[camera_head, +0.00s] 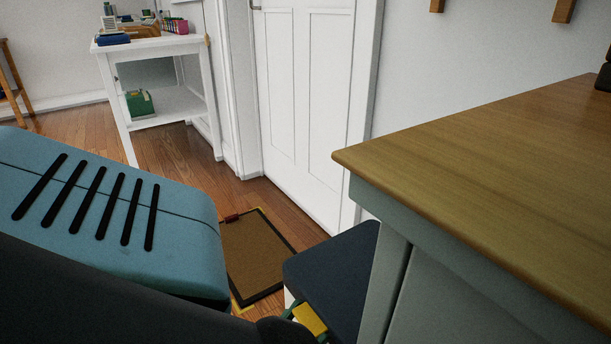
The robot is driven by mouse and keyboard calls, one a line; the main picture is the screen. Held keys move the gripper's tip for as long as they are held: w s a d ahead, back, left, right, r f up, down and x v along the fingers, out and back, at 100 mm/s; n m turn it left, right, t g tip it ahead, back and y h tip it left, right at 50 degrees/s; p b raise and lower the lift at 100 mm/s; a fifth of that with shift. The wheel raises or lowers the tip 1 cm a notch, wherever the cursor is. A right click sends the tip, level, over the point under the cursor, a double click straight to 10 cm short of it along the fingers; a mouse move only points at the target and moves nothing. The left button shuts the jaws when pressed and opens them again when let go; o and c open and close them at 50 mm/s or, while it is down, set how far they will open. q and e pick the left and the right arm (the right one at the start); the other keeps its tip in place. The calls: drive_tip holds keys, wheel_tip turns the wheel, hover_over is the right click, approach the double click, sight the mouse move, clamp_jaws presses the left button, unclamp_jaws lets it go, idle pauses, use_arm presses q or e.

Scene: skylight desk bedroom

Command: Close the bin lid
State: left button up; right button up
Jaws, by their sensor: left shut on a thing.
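The bin lid (335,270) is a dark navy panel at the lower middle, close beside the desk. A small pale strip shows under its left edge; most of the bin is hidden or out of frame. My left gripper (300,320) is at the bottom edge, at the lid's near edge, partly hidden by my dark arm. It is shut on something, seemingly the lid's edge. A small yellow and green patch shows there, and I cannot tell what it belongs to. My right gripper is not in view.
A wooden-topped desk (490,150) fills the right side, its corner close to the lid. A brown mat (255,258) lies on the wood floor by a white door (310,90). A white side table (150,45) with small items stands at the back left.

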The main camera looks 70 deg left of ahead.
use_arm(q)
drive_tip(key=shift+w+a+f, duration=0.1)
drive_tip(key=shift+w+f, duration=0.2)
drive_tip(key=shift+w, duration=0.2)
drive_tip(key=o, duration=1.3)
drive_tip(key=shift+o, duration=0.4)
drive_tip(key=p+v, duration=0.1)
drive_tip(key=v, duration=0.5)
drive_tip(key=shift+s+f, duration=0.2)
drive_tip(key=shift+s, duration=0.2)
drive_tip(key=shift+s+d+f, duration=0.3)
drive_tip(key=shift+s+f, duration=0.1)
drive_tip(key=shift+s, duration=0.25)
drive_tip(key=shift+s, duration=0.1)
